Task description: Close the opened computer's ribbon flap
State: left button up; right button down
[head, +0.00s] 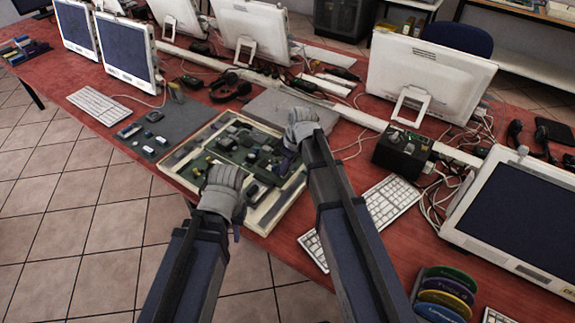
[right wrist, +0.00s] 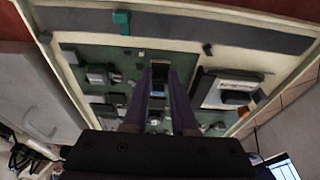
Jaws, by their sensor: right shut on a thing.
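The opened computer (head: 268,212) lies on the red table with its green circuit board (head: 227,152) exposed; the board also fills the right wrist view (right wrist: 125,62). My right gripper (head: 291,143) is over the board's right part. In the right wrist view its two dark fingers (right wrist: 161,78) reach down to the board, shut on a small part between them, which seems to be the ribbon flap (right wrist: 158,88). The flap's angle is hidden. My left gripper (head: 208,188) is over the front left of the computer; its fingers are too hidden to tell their opening.
A dark mat (head: 178,122) with small parts lies left of the computer. A keyboard (head: 392,200) is at the right, with a black box (head: 402,152) behind it. Monitors (head: 428,78) and loose cables crowd the back and right. The floor in front is clear.

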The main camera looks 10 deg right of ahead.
jog(key=shift+w+a+f+g+h, duration=0.1)
jog(key=shift+w+a+g+h, duration=0.15)
jog(key=shift+g+h, duration=0.2)
jog(key=shift+w+a+g+h, duration=0.1)
jog(key=shift+w+g+h, duration=0.15)
jog(key=shift+g+h, duration=0.2)
jog(key=shift+w+a+f+g+h, duration=0.15)
jog(key=shift+a+g+h, duration=0.15)
jog(key=shift+g+h, duration=0.6)
jog(key=c, duration=0.7)
grip_release()
jog(key=r+p, duration=0.2)
jog(key=w+a+r+p, duration=0.1)
jog(key=r+p, duration=0.1)
jog(key=r, duration=0.1)
jog(key=r+p, duration=0.2)
jog(key=p, duration=0.1)
jog(key=shift+w+a+r, duration=0.15)
jog(key=shift+r, duration=0.2)
